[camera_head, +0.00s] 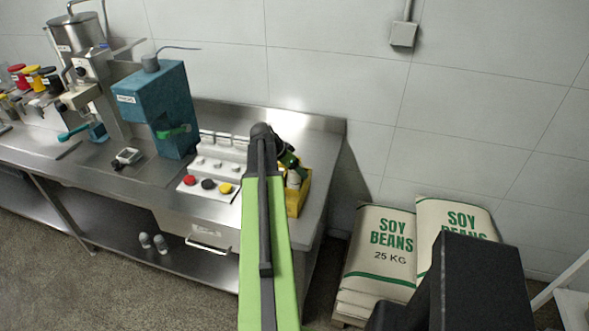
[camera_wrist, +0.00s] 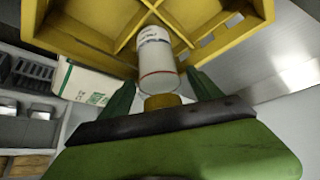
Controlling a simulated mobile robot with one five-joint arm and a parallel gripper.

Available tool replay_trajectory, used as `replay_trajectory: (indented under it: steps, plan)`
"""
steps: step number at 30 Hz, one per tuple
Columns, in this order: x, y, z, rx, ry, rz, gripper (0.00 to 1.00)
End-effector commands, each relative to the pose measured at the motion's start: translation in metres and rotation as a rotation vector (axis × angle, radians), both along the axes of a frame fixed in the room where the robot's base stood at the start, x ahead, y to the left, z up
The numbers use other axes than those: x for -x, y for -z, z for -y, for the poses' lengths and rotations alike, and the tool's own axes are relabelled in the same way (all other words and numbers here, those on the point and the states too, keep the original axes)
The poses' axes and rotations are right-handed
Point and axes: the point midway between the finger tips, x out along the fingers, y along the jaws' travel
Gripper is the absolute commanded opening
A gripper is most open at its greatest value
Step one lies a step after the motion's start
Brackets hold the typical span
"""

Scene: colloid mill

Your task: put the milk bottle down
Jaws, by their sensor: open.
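The milk bottle (camera_wrist: 157,62) is white with a red ring and lettering. In the wrist view it extends into a compartment of the yellow crate (camera_wrist: 90,18). A short yellow piece shows at its near end. My gripper (camera_wrist: 161,80) is open, with one dark green finger on each side of the bottle and a gap visible beside it. In the head view my gripper (camera_head: 287,158) is over the crate (camera_head: 297,203) at the bench's right end. The bottle (camera_head: 293,180) shows there partly, behind my arm. How deep it sits is hidden.
The steel bench (camera_head: 130,190) carries a control panel (camera_head: 212,172) with coloured knobs left of the crate, and a blue mill (camera_head: 155,105) further left. Soy bean sacks (camera_head: 380,250) are stacked on the floor to the right. The wall is close behind.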

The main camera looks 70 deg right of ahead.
Motion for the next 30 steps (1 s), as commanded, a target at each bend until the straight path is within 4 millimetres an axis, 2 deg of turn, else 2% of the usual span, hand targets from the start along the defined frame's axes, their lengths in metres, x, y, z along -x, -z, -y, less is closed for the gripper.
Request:
replay_trajectory:
  steps: [5,15,18,30]
  plan:
    - [-0.003,-0.02,-0.007,0.0,0.0,0.0,0.73]
    - [-0.024,-0.089,-0.043,-0.001,-0.002,-0.001,0.73]
    - [-0.029,-0.102,-0.051,0.0,0.0,0.0,0.73]
    - [-0.033,-0.103,-0.056,-0.001,-0.001,0.0,0.73]
